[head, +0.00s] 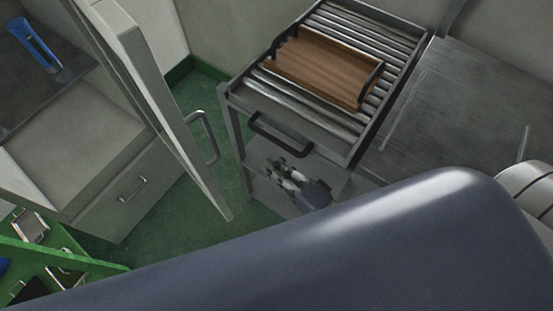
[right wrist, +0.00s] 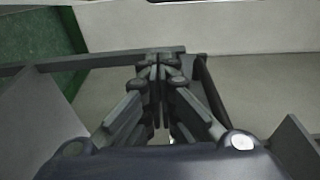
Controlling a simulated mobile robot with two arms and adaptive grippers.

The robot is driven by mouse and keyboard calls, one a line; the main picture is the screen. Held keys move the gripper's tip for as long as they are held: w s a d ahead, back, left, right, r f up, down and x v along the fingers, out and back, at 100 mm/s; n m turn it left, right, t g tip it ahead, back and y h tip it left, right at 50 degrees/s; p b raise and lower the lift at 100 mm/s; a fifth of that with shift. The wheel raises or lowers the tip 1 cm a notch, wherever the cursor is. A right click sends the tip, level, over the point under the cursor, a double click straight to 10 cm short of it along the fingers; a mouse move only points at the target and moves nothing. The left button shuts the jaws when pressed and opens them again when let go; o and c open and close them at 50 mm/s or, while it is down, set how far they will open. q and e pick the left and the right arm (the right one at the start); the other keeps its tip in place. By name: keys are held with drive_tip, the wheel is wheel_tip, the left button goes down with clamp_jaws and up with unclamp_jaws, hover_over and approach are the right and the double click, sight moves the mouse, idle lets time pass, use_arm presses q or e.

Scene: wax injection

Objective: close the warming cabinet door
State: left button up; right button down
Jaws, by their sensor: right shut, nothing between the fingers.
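The warming cabinet (head: 75,175) stands at the left of the head view. Its pale door (head: 165,110) stands open, seen nearly edge-on, with a metal bar handle (head: 205,138) on its right side. My right gripper (head: 277,164) is right of the door, apart from the handle, low beside the roller cart. In the right wrist view its fingers (right wrist: 158,72) are together and empty. My left gripper is not in view. My own dark arm link covers the bottom of the head view.
The roller cart (head: 232,97) carries a wooden tray (head: 318,68) and has a dark handle (head: 280,134). A blue object (head: 36,44) lies inside the cabinet. A green rack (head: 55,252) stands at lower left. Green floor (head: 205,95) shows between door and cart.

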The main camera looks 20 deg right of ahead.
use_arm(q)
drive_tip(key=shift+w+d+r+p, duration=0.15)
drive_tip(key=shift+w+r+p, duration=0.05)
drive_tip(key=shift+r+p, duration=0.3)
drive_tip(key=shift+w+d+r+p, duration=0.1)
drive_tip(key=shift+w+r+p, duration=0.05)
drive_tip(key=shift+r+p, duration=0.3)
use_arm(e)
drive_tip(key=w+a, duration=0.6)
drive_tip(key=a, duration=0.1)
drive_tip(key=shift+a, duration=0.15)
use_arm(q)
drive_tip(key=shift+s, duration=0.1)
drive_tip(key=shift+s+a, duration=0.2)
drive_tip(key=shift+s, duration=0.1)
